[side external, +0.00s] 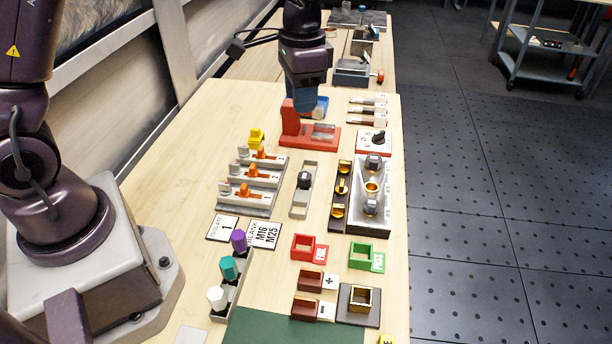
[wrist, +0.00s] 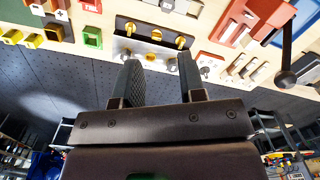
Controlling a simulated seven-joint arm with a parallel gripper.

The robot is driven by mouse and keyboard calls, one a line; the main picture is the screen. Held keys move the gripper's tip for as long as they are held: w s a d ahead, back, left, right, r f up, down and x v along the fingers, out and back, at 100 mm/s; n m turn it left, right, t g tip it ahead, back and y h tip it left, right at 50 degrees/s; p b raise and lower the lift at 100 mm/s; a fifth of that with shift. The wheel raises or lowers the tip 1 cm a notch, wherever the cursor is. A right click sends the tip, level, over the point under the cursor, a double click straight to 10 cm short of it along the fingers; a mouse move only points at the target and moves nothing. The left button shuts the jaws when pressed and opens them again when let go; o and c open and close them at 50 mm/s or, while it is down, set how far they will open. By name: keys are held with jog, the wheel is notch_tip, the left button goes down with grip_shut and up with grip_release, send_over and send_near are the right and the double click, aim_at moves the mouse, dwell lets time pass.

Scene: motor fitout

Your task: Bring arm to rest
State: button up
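My gripper (side external: 305,108) hangs at the end of my arm over the far part of the bench, in front of or above the red fixture (side external: 322,142); the exact gap cannot be told. In the wrist view my gripper (wrist: 160,62) has its two dark fingers spread apart, with nothing held between them. Beyond the fingers the grey tray with knobs (wrist: 150,50) shows at a distance. The fingertips are partly hard to make out in the side view.
The bench (side external: 165,185) carries levers with orange handles (side external: 258,172), a knob tray (side external: 388,218), red bins (side external: 303,247), a green bin (side external: 361,252) and coloured pegs (side external: 229,267). A vise (side external: 352,72) stands behind. Bare wood lies left of the levers.

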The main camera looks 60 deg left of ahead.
jog(key=s+r+n+t, duration=0.1)
jog(key=s+r+t, duration=0.2)
jog(key=s+r, duration=0.3)
jog(key=s+r+n+t, duration=0.2)
jog(key=s+r, duration=0.4)
jog(key=s, duration=0.8)
jog(key=shift+d+r+t, duration=0.2)
jog(key=shift+d+t, duration=0.1)
jog(key=shift+t, duration=0.1)
